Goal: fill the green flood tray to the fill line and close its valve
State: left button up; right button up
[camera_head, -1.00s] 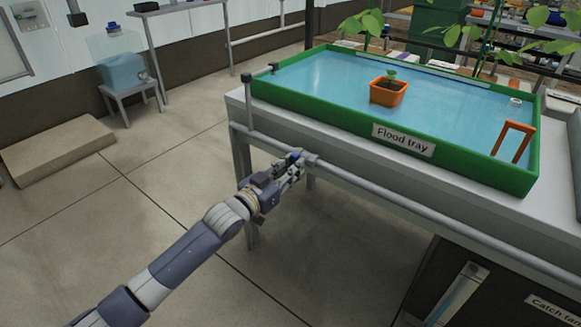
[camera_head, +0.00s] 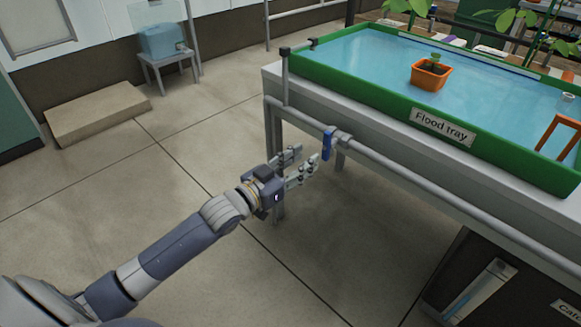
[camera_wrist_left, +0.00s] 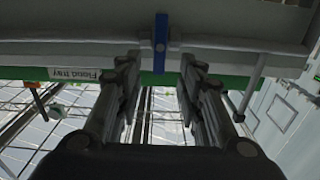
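The green flood tray (camera_head: 400,112) stands on a grey bench, labelled "Flood tray", with blue water spread across it. A pale strip runs along its inner back wall; its markings are too small to read. The blue valve handle (camera_head: 328,143) sits on the grey pipe along the bench front, crosswise to the pipe. It also shows in the left wrist view (camera_wrist_left: 160,42). My left gripper (camera_head: 306,156) is open and empty, just left of the handle and apart from it. In the left wrist view its fingers (camera_wrist_left: 159,68) point towards the handle, which is centred between them. My right gripper is not in view.
An orange pot with a seedling (camera_head: 431,75) stands in the tray, with an orange hoop (camera_head: 558,121) at its right. The grey pipe (camera_head: 420,184) runs along the bench front. A dark catch tank (camera_head: 470,265) stands below.

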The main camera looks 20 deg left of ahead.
pick_arm(q)
jog(key=shift+v, duration=1.85)
